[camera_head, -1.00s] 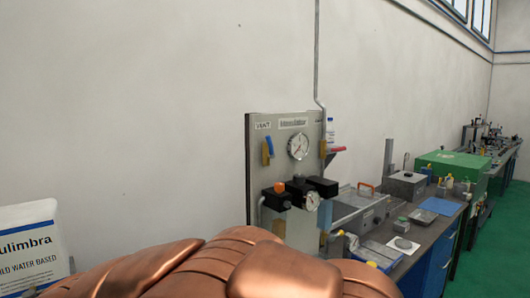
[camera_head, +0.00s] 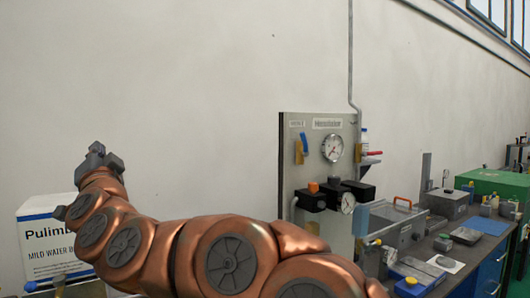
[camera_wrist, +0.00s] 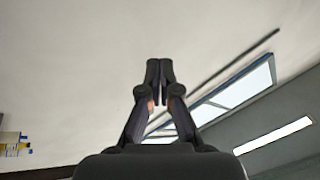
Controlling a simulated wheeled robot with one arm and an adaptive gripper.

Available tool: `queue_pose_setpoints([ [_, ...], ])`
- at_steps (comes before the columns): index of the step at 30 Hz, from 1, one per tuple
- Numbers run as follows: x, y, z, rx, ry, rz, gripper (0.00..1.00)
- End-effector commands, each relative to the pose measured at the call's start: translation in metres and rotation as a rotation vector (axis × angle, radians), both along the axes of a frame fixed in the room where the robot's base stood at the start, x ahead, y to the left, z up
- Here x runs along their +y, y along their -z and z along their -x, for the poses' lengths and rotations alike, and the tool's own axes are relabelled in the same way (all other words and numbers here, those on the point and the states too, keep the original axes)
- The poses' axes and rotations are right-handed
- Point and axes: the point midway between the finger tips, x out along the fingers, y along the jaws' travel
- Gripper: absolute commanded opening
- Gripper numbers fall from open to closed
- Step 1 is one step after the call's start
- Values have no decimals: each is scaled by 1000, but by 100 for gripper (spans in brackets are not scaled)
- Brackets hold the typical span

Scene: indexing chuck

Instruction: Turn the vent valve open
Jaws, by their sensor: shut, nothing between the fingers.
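The vent valve is on the upper left of the grey panel (camera_head: 290,180) in the head view, under a small label. It has a blue lever (camera_head: 304,142) that stands nearly upright, slightly tilted, above a brass-coloured body (camera_head: 299,155). My gripper (camera_head: 97,148) is raised far to the left of the panel, pointing upward, well apart from the valve. In the wrist view my gripper (camera_wrist: 158,66) has its fingers together with nothing between them, against wall and ceiling. I cannot make out the valve in the wrist view.
A pressure gauge (camera_head: 332,148) is right of the valve, with a black regulator and orange knob (camera_head: 313,187) below. My copper arm crosses the lower picture. A white container (camera_head: 45,240) stands at lower left. A cluttered bench (camera_head: 470,258) lies right. The wall before the panel is clear.

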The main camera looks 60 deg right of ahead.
Motion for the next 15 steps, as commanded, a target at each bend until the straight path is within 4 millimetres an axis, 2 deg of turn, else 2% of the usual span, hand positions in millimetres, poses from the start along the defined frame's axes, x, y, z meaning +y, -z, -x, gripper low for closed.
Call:
queue_pose_setpoints([
  [1,-26,-3,11,-63,72,-30,0],
  [3,-63,-12,33,-155,183,-68,0],
  [6,-113,-15,68,-273,347,-120,0],
  [9,-157,-8,108,-377,517,-168,0],
  [12,-193,4,152,-467,688,-212,0],
  [15,-219,19,193,-541,843,-247,0],
])
